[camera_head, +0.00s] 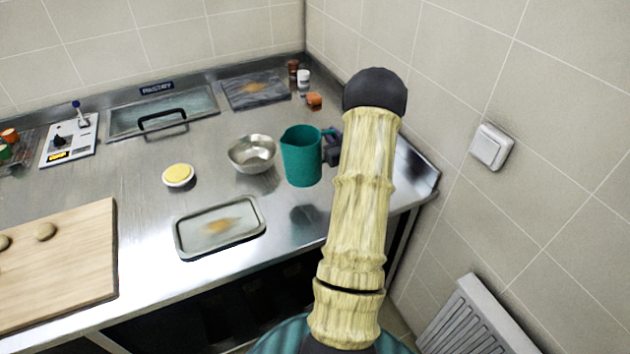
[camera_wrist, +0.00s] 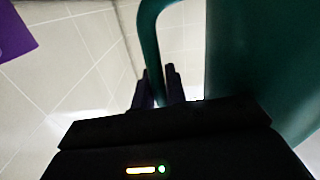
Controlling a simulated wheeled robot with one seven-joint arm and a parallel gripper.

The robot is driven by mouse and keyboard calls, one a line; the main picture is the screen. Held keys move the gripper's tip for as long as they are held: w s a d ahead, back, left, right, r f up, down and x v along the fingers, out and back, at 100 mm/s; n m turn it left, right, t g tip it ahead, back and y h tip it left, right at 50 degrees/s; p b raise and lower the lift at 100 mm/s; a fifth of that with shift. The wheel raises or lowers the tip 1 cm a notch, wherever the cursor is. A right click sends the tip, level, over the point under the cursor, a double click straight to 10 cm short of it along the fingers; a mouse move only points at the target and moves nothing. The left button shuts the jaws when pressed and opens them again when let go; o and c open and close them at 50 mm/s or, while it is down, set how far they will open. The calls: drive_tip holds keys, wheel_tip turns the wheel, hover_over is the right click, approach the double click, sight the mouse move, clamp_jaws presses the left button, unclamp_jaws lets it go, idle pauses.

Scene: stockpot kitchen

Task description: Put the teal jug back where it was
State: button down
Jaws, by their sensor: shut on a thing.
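The teal jug (camera_head: 300,160) is upright near the right end of the steel counter, just right of the metal bowl. A dark patch on the counter below it, apart from its base, suggests it is held above the surface. My gripper (camera_head: 332,148) is at the jug's right side, partly hidden by my arm. In the wrist view, the fingers of my gripper (camera_wrist: 158,92) are shut on the handle of the teal jug (camera_wrist: 148,45). The jug's body fills the right of that view.
A metal bowl (camera_head: 252,153) stands close left of the jug. A shallow tray (camera_head: 220,228) lies in front, and a yellow-topped dish (camera_head: 178,175) further left. Small jars (camera_head: 303,80) and an orange item (camera_head: 314,101) stand behind. The tiled wall (camera_head: 450,110) is at the right.

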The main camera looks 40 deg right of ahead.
drive_tip(key=shift+f+p, duration=0.5)
drive_tip(key=shift+f, duration=1.95)
drive_tip(key=shift+f+p, duration=0.55)
drive_tip(key=shift+f, duration=1.55)
drive_tip(key=shift+f, duration=0.2)
drive_tip(key=c, duration=1.4)
unclamp_jaws()
drive_tip(key=shift+c, duration=0.2)
drive_tip(key=shift+r, duration=0.1)
